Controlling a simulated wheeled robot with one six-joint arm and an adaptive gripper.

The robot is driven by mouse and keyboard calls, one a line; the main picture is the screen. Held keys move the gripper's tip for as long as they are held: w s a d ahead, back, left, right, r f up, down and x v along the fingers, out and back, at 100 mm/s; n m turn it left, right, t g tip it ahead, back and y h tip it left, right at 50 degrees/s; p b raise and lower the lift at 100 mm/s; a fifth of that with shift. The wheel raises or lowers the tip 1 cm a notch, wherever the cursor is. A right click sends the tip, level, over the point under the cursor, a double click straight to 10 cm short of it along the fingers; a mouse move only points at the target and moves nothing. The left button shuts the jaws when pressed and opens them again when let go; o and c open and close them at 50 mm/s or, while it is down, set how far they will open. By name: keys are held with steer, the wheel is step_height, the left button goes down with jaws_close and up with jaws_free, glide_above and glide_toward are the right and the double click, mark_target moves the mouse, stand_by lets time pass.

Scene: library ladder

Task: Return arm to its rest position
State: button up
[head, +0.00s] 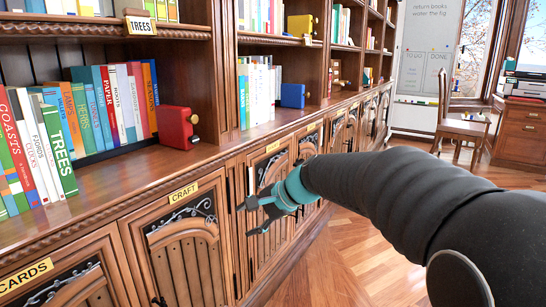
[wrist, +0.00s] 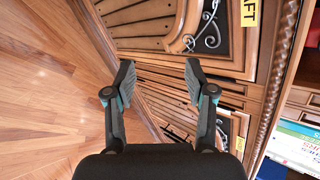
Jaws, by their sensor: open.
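My gripper (head: 254,215) is in front of the lower cabinet doors in the head view, just right of the door labelled CRAFT (head: 184,193). My black-sleeved arm reaches in from the right edge to it. In the wrist view my gripper (wrist: 160,82) has its two fingers spread apart with nothing between them. The carved cabinet door (wrist: 190,35) and wood floor (wrist: 50,85) show beyond the fingers. I cannot tell the exact gap between the fingertips and the door.
The bookcase ledge (head: 130,175) carries book rows, a red box (head: 178,127) and a blue box (head: 293,95). A wooden chair (head: 463,125) and desk (head: 520,140) stand at the back right, near a whiteboard (head: 418,60). Open floor (head: 345,260) lies right of the cabinets.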

steer(key=s+d+f+n+h, duration=0.2)
steer(key=s+d+n+h, duration=0.1)
steer(key=s+d, duration=0.4)
steer(key=s+d+f+n+t+h, duration=0.1)
steer(key=s+d+n+h, duration=0.1)
steer(key=s+d, duration=0.5)
steer(key=s+d+f+n+h, duration=0.2)
steer(key=s+d, duration=0.5)
steer(key=s, duration=0.7)
steer(key=shift+s+d+f+n+h, duration=0.2)
steer(key=shift+s+f+n+h, duration=0.15)
steer(key=shift+n+h, duration=0.6)
